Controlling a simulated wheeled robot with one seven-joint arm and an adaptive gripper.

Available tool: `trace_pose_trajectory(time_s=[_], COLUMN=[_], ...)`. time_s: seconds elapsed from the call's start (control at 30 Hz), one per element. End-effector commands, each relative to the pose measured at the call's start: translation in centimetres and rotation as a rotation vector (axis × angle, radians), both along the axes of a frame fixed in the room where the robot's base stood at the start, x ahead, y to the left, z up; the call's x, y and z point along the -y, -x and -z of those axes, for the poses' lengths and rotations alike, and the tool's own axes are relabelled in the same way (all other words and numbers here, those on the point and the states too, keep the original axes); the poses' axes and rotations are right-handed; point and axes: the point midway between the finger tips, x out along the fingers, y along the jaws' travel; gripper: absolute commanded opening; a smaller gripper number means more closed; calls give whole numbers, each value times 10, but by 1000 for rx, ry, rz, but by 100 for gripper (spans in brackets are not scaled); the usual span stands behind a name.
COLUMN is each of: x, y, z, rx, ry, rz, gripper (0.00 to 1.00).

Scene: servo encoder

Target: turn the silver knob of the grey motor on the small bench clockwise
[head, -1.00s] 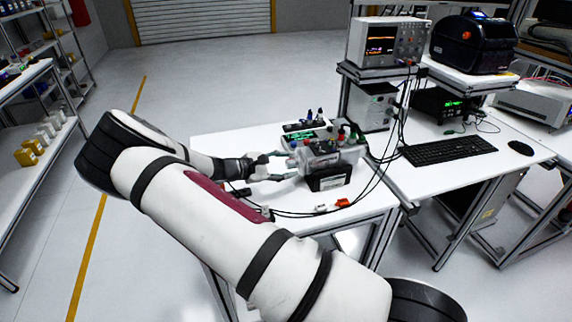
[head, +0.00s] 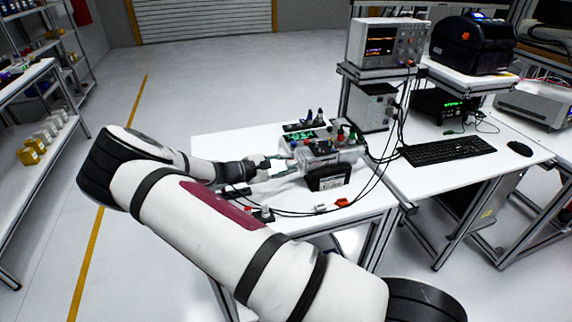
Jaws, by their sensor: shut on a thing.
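The grey motor (head: 335,157) sits on the small white bench (head: 218,136), among wires and coloured terminals. My gripper (head: 285,166) reaches in from the left at the motor's left side. Its two fingers are closed in on the silver knob there, one finger on the far side and one on the near side. The knob itself is tiny and mostly hidden between the fingertips, so its turn angle cannot be read.
A black box (head: 328,178) stands in front of the motor, and a green-lit board (head: 303,138) lies behind it. Black cables loop across the bench front to the right. A desk with a keyboard (head: 447,150) and oscilloscope (head: 384,43) adjoins on the right.

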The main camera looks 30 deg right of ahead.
Motion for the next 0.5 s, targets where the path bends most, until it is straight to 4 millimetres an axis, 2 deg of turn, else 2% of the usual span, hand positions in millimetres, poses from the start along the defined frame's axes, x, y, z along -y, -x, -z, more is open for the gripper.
trace_pose_trajectory(time_s=[0.23,0.27,0.33,0.5], x=[0,0,0,0], y=[0,0,0,0], z=[0,0,0,0], rx=[2,2,2,2], ry=[1,1,1,1], rz=[1,1,1,1], gripper=[0,32,48,48])
